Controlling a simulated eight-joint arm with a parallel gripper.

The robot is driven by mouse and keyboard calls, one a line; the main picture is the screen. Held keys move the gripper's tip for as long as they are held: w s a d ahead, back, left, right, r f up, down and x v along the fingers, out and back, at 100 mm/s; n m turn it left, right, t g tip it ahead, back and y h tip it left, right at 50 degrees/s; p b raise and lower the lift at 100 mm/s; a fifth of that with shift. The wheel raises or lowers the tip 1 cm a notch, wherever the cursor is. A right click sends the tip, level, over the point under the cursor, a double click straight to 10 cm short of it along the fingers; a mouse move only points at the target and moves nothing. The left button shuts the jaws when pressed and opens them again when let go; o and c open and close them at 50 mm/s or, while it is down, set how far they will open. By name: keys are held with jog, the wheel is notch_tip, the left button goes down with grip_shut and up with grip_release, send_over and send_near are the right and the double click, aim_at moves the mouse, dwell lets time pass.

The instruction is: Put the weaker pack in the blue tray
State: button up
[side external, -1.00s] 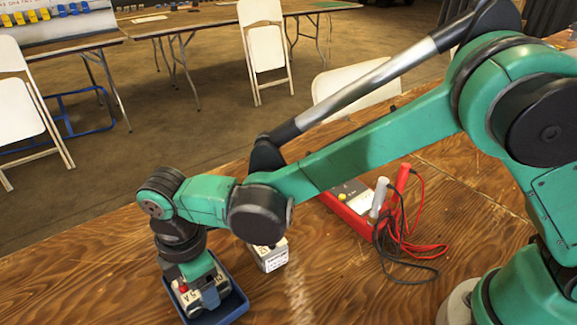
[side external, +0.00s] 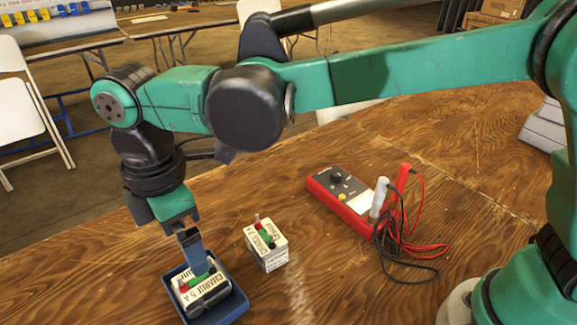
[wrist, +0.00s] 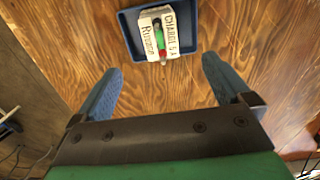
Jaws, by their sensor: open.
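A white battery pack (side external: 207,293) with green and red terminals and "CHARGE 5 A" lettering sits in the blue tray (side external: 237,306). The same pack (wrist: 172,33) and tray (wrist: 124,24) show at the top of the wrist view. A second white pack (side external: 270,252) stands upright on the table to the right of the tray. My gripper (side external: 195,262) is above the tray pack in the side view. In the wrist view my gripper (wrist: 160,75) has its fingers wide apart with nothing between them, and the pack lies beyond the fingertips.
A red multimeter (side external: 342,196) lies on the wooden table behind the second pack, with red and black leads (side external: 420,250) and probes beside it. Bare wood lies between the packs and the leads. Folding chairs and other tables stand behind.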

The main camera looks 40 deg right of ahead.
jog(key=d+r+m+t, duration=0.1)
jog(key=d+r+m, duration=0.15)
jog(key=d, duration=0.25)
jog(key=w+d+r+m+t+y, duration=0.1)
jog(key=d+m, duration=0.2)
jog(key=d, duration=0.1)
jog(key=d+r+m+t, duration=0.1)
jog(key=d+m, duration=0.2)
jog(key=d, duration=0.2)
jog(key=s+d+f+m+t, duration=0.1)
jog(key=s+d+m+t, duration=0.1)
jog(key=d+m, duration=0.3)
jog(key=s+d+f+m+t+h, duration=0.1)
jog(key=s+d+f+m+t, duration=0.1)
jog(key=d+m, duration=0.3)
jog(key=d, duration=0.3)
jog(key=shift+s+d+f, duration=0.15)
jog(key=shift+s, duration=0.25)
jog(key=shift+c, duration=0.3)
